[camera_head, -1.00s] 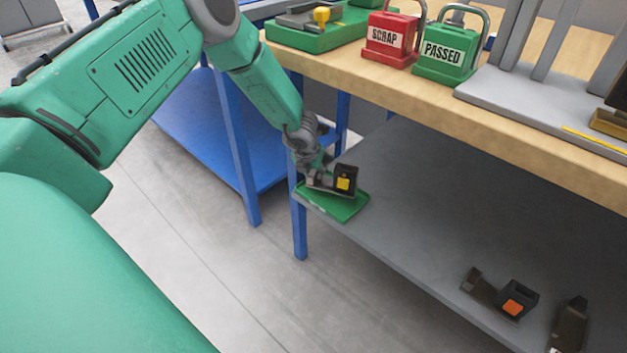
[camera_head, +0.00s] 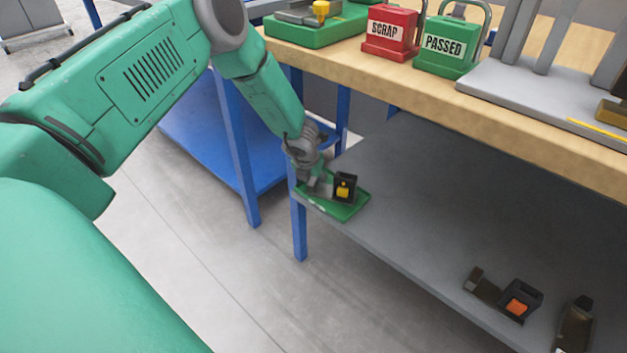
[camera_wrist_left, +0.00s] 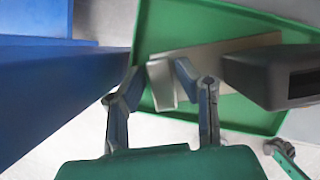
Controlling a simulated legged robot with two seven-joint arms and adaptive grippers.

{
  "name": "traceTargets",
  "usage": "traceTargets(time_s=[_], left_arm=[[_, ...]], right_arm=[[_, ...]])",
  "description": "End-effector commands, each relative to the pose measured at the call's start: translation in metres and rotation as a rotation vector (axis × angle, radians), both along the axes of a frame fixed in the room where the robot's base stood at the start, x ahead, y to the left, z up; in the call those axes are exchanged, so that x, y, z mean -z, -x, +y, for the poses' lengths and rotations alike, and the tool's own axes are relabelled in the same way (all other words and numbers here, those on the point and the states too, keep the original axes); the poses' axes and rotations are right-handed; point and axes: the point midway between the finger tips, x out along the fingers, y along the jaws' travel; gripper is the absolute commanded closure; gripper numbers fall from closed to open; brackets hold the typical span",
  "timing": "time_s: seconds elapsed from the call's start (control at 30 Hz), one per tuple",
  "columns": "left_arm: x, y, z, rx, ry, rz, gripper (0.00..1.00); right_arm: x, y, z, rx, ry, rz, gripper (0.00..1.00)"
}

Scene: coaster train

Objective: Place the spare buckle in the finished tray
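The spare buckle (camera_head: 344,188), a black housing with a yellow button on a metal plate, sits in the green finished tray (camera_head: 352,208) at the shelf's left corner. In the left wrist view the black housing (camera_wrist_left: 285,78) is at the right. Its plate (camera_wrist_left: 235,58) lies over the floor of the tray (camera_wrist_left: 175,22). My left gripper (camera_head: 318,180) is low over the plate's left end. In the wrist view its fingers (camera_wrist_left: 160,78) stand apart on either side of the plate's upturned end, with a gap visible at the left finger.
An orange-button buckle (camera_head: 516,300) and another dark part (camera_head: 575,325) lie at the right of the grey shelf (camera_head: 420,180). The wooden bench top (camera_head: 400,90) overhangs it, carrying the red SCRAP (camera_head: 388,38) and green PASSED (camera_head: 445,50) holders. A blue post (camera_head: 298,225) supports the corner.

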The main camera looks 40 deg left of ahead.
Motion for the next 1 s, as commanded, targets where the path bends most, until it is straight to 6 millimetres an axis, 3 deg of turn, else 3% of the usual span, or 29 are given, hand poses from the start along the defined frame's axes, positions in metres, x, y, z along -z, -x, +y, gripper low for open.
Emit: traceTargets(time_s=[0.33, 0.6, 0.77, 0.87, 0.97, 1.0], left_arm=[[-0.070, 0.025, -0.008, 0.001, 0.001, -0.002, 0.72], [-0.100, 0.039, -0.012, 0.001, 0.002, -0.001, 0.72], [-0.103, 0.042, -0.013, 0.009, -0.004, 0.002, 0.72], [-0.092, 0.056, -0.022, 0.139, -0.066, 0.045, 0.72], [-0.067, 0.093, -0.043, 0.502, -0.220, 0.148, 0.72], [-0.055, 0.114, -0.052, 0.712, -0.302, 0.204, 0.72]], right_arm=[[-0.021, 0.000, 0.000, 0.000, 0.000, 0.000, 1.00], [-0.030, 0.000, 0.000, 0.000, 0.000, 0.000, 1.00], [-0.031, 0.000, 0.000, 0.000, 0.000, 0.000, 1.00], [-0.030, 0.000, 0.000, 0.000, 0.000, 0.000, 1.00], [-0.030, 0.000, 0.000, 0.000, 0.000, 0.000, 1.00], [-0.030, 0.000, 0.000, 0.000, 0.000, 0.000, 1.00]])
